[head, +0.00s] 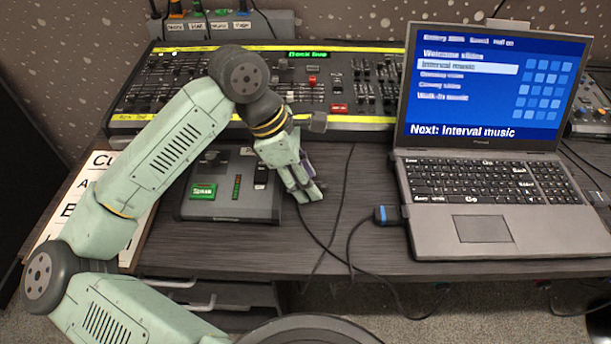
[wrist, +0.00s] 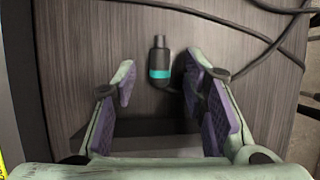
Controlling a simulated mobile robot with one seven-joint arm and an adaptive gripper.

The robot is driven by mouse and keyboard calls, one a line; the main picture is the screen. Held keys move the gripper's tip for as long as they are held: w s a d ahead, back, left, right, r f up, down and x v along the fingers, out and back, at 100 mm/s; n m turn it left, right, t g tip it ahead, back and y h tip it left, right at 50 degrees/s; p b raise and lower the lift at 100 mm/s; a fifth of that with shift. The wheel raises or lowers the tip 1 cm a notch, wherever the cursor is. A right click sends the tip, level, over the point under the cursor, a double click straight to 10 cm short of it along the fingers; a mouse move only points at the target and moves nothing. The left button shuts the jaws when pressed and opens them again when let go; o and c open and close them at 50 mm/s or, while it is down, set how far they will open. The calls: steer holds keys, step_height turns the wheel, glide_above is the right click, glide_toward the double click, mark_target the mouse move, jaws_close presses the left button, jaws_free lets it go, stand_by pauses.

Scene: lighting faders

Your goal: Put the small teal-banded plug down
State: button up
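The small teal-banded plug (wrist: 160,62) shows in the wrist view as a short dark body with a teal ring. It appears to lie on the dark wood-grain desk. My gripper (wrist: 160,87) is open, with a finger to each side of the plug and a visible gap on both sides. In the head view my gripper (head: 309,193) is low over the desk, just right of the grey box with a green button. I cannot make out the plug in the head view.
Black cables (wrist: 240,22) cross the desk beyond and right of the plug. The grey button box (head: 228,208) stands left of my gripper. An open laptop (head: 478,226) with a blue-ended connector (head: 386,214) is to the right. The fader console (head: 350,75) is behind.

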steer(key=shift+r+p, duration=0.55)
steer(key=shift+p, duration=0.25)
steer(key=b+v, duration=0.2)
steer(key=v, duration=0.9)
steer(key=shift+a+r, duration=0.2)
steer(key=shift+r, duration=0.1)
